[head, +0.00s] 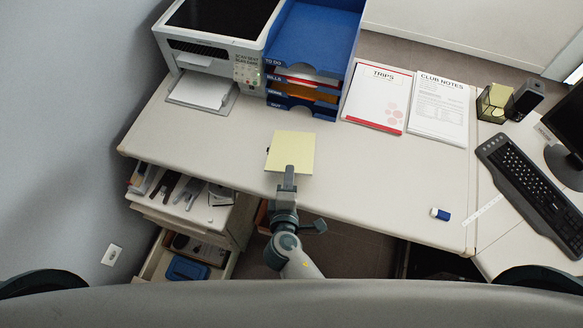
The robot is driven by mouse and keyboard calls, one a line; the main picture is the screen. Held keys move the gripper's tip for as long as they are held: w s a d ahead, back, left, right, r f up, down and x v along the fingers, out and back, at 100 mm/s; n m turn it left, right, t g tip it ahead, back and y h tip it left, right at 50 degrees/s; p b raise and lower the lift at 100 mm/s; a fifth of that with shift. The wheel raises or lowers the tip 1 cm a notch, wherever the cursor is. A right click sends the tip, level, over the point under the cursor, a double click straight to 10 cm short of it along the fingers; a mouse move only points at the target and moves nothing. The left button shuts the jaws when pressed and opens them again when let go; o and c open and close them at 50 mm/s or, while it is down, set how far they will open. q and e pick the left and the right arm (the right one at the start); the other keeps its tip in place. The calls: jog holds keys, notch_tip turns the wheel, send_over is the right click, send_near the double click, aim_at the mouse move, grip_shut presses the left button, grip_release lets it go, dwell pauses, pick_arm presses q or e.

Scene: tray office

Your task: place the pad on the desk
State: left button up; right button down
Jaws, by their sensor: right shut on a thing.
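The pad (291,150) is a pale yellow square, in the head view at the front edge of the white desk (360,165). My right gripper (289,180) is shut on the pad's near edge. The pad appears over the desk's front part; I cannot tell whether it touches the top or is held just above it. A small dark thing shows at the pad's left edge. My left gripper is not in view.
Behind the pad stand a blue tray stack (312,40) and a white printer (212,45). Papers (378,97) lie right of the stack. A blue-and-white eraser-like item (440,214) and a keyboard (535,185) are at right. An open drawer (185,200) is below left. The desk's middle is clear.

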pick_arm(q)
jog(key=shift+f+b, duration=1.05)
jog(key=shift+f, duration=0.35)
pick_arm(e)
jog(key=shift+f, duration=1.5)
jog(key=c, duration=2.1)
grip_release()
pick_arm(q)
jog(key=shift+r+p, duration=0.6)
jog(key=shift+p, duration=0.05)
pick_arm(e)
jog(key=v, duration=0.8)
